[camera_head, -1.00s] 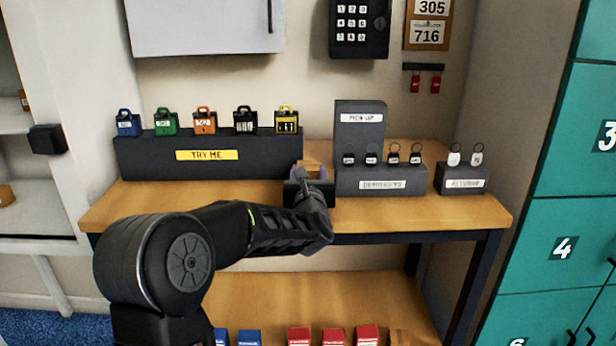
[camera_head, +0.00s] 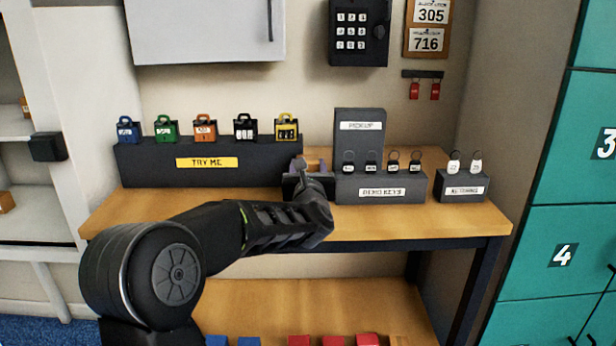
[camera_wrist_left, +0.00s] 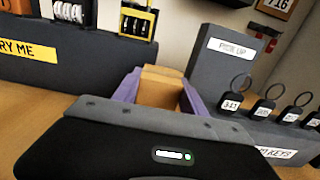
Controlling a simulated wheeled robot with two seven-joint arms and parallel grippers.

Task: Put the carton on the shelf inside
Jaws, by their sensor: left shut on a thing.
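A small brown carton (camera_wrist_left: 160,90) is between the purple-edged fingers of my left gripper (camera_wrist_left: 152,88) in the left wrist view. My left gripper (camera_head: 311,168) is shut on the carton, whose top (camera_head: 312,162) shows in the head view above the wooden table, between the TRY ME block and the PICK UP stand. The gripper body hides the carton's lower part, so I cannot tell whether it touches the table. An open white shelf unit (camera_head: 32,215) stands at the left edge. My right gripper is not in view.
The TRY ME block (camera_head: 130,170) carries several coloured padlocks. The PICK UP stand (camera_head: 360,148), DEMO KEYS block (camera_head: 350,195) and RETURNS block (camera_head: 460,200) stand close on the right. The tabletop's front strip (camera_head: 420,225) is clear. Teal lockers (camera_head: 560,210) stand at far right.

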